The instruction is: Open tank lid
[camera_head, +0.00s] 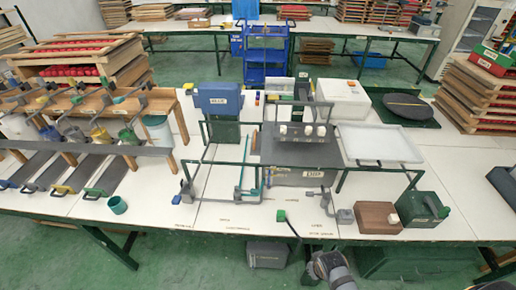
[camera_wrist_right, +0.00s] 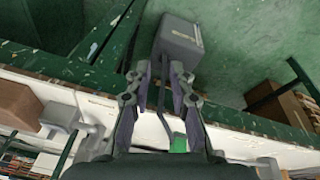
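A grey tank (camera_head: 290,178) with a white label, which seems to read "DIP", stands mid-table in the head view. A dark flat panel (camera_head: 283,152) lies above it; I cannot tell whether this is its lid. Small white pieces in a row stand at the panel's back. My right gripper (camera_head: 325,262) is at the table's front edge, well in front of and below the tank. In the right wrist view the gripper (camera_wrist_right: 161,76) has its fingers apart with nothing between the tips. The tank is not recognisable there. My left gripper is not in view.
A grey box (camera_head: 266,254) sits on the floor below the table edge and shows in the wrist view (camera_wrist_right: 180,42). A green-ended dark rod (camera_head: 283,215) overhangs the edge. A brown block (camera_head: 377,217) and green frame rails (camera_head: 225,163) stand nearby.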

